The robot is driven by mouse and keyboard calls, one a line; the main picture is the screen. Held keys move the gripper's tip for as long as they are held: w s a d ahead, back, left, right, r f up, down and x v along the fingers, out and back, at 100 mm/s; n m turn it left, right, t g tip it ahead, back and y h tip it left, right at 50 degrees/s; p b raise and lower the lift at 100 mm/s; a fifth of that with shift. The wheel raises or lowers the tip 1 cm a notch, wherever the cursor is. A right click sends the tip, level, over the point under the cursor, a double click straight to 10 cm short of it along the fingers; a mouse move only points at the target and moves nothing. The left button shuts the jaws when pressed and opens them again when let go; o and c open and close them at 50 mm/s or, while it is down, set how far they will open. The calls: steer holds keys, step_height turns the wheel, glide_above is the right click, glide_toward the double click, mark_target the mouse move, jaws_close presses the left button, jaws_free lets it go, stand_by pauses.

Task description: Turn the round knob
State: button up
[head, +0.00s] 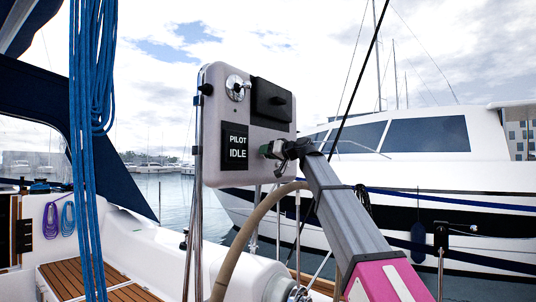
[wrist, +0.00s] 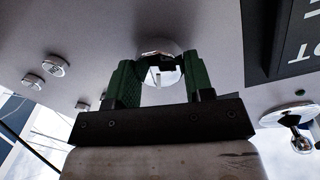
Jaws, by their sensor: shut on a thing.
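The round knob (wrist: 160,49) is on the pale panel (wrist: 220,70), in the upper middle of the wrist view. It is a light metal knob, partly hidden by the fingers. My gripper (wrist: 158,80) has its two green fingers on either side of the knob, shut on it. The panel carries a black display (head: 235,146) reading "PILOT IDLE".
A round metal fitting (head: 236,88) and a black box (head: 271,100) are on the upper panel. Blue ropes (head: 85,150) hang at left. A white boat (head: 440,170) lies behind.

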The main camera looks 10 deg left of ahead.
steer(key=shift+w+f+m+g, duration=0.1)
steer(key=shift+m+g, duration=0.3)
steer(key=shift+m, duration=3.9)
steer(key=shift+w+f+m+g, duration=0.1)
steer(key=shift+m+g, duration=0.3)
steer(key=shift+m, duration=3.9)
steer(key=shift+d, duration=0.1)
steer(key=o, duration=0.9)
steer(key=v, duration=1)
steer(key=shift+s+d+f, duration=0.1)
steer(key=shift+s+d, duration=0.05)
steer(key=shift+d, duration=0.25)
